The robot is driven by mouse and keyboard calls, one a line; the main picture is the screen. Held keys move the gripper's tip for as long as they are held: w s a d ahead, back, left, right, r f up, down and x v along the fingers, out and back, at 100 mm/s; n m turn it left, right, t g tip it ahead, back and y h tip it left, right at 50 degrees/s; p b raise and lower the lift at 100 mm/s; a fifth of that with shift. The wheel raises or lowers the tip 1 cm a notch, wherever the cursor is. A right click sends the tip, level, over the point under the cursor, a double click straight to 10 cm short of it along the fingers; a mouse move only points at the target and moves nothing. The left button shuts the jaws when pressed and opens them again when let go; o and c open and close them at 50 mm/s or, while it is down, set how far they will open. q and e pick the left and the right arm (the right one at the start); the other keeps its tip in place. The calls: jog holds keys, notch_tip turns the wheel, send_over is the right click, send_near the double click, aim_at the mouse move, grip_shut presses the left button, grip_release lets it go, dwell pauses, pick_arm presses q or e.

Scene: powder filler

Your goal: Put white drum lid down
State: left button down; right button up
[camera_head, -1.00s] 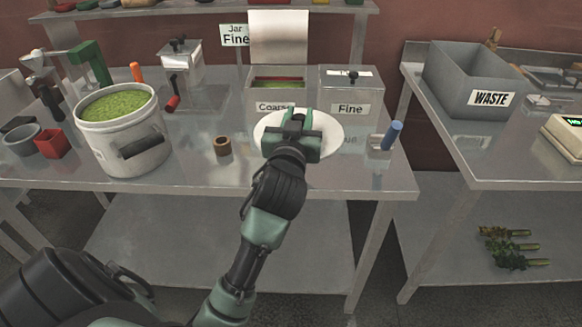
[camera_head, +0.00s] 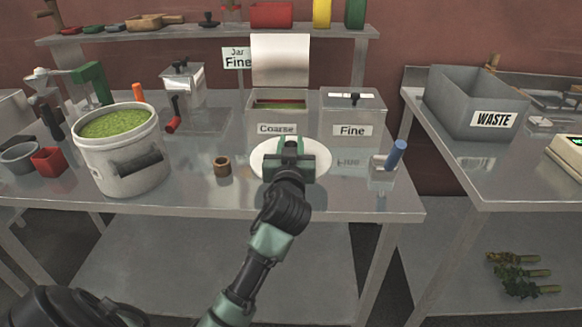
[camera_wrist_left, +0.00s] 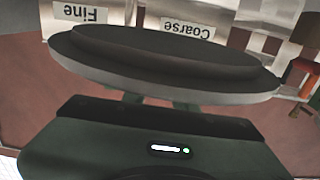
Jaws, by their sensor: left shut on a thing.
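The white drum lid (camera_head: 318,158) is a round disc over the front middle of the steel table, in front of the Coarse and Fine boxes. My left gripper (camera_head: 291,147) is shut on the lid and covers its middle in the head view. In the left wrist view the lid (camera_wrist_left: 165,62) shows as a wide, dark disc close to the camera. I cannot tell whether the lid touches the table. The white drum (camera_head: 122,160) stands open at the left, full of green powder. My right gripper is not in view.
The Coarse box (camera_head: 277,122) has its flap raised; the Fine box (camera_head: 352,118) is closed. A small brown ring (camera_head: 222,166) lies left of the lid, and a blue-handled tool (camera_head: 394,155) stands right. A grey WASTE bin (camera_head: 470,105) is on the right table.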

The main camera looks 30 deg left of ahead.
pick_arm(q)
notch_tip(320, 180, down, 6)
jog(key=shift+f+b, duration=0.1)
jog(key=shift+b, duration=0.25)
jog(key=c, duration=1.1)
grip_release()
jog(key=shift+s+d, duration=0.1)
jog(key=b+v, duration=0.1)
jog(key=v, duration=1)
jog(key=shift+s, duration=0.4)
jog(key=shift+d, duration=0.1)
